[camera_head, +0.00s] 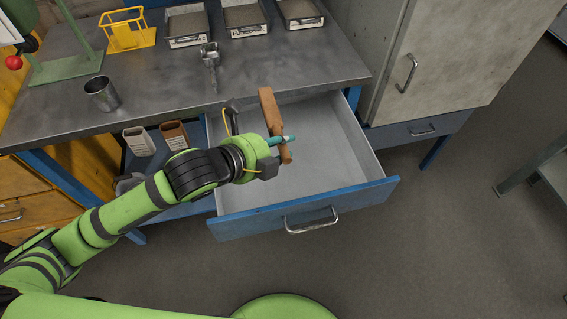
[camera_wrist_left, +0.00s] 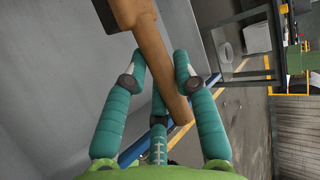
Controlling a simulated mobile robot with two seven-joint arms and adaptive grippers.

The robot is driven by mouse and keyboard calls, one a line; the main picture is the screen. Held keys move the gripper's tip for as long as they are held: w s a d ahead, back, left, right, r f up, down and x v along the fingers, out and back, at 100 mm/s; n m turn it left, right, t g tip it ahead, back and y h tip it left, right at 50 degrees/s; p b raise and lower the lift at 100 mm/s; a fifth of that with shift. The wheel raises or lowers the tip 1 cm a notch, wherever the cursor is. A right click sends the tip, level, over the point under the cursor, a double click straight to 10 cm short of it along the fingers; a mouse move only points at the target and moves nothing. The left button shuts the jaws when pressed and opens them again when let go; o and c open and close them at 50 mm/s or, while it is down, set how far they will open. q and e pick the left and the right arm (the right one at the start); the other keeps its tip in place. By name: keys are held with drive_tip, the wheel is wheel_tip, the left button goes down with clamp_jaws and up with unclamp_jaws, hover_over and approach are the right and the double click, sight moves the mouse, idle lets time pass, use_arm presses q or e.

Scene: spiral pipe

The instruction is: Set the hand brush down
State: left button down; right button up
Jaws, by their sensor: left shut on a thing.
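The hand brush (camera_head: 267,108) is a brown wooden piece with a wider block at its far end. My left gripper (camera_head: 284,139) is shut on its handle and holds it over the open drawer (camera_head: 343,134). In the left wrist view the brush handle (camera_wrist_left: 158,62) runs between the teal fingers of the left gripper (camera_wrist_left: 160,78), and part of its wide end is cut off at the top edge. I cannot tell how high the brush is above the drawer floor. My right gripper is not in view.
The drawer is grey inside with a blue front and a metal handle (camera_head: 311,222). The workbench (camera_head: 151,84) above it holds a metal cup (camera_head: 102,94), a metal scoop (camera_head: 210,62) and several labelled trays. A grey cabinet (camera_head: 447,55) stands at the right. The drawer's right part looks empty.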

use_arm(q)
wheel_tip(320, 180, down, 9)
drive_tip(key=shift+f+b, duration=0.1)
drive_tip(key=shift+b, duration=0.25)
drive_tip(key=shift+w+d+f, duration=0.1)
drive_tip(key=shift+f, duration=0.05)
drive_tip(key=w+d, duration=0.2)
drive_tip(key=w, duration=0.1)
drive_tip(key=shift+d+p, duration=0.2)
drive_tip(key=shift+p, duration=0.1)
drive_tip(key=shift+f, duration=0.6)
drive_tip(key=shift+f, duration=0.65)
drive_tip(key=c, duration=1)
unclamp_jaws()
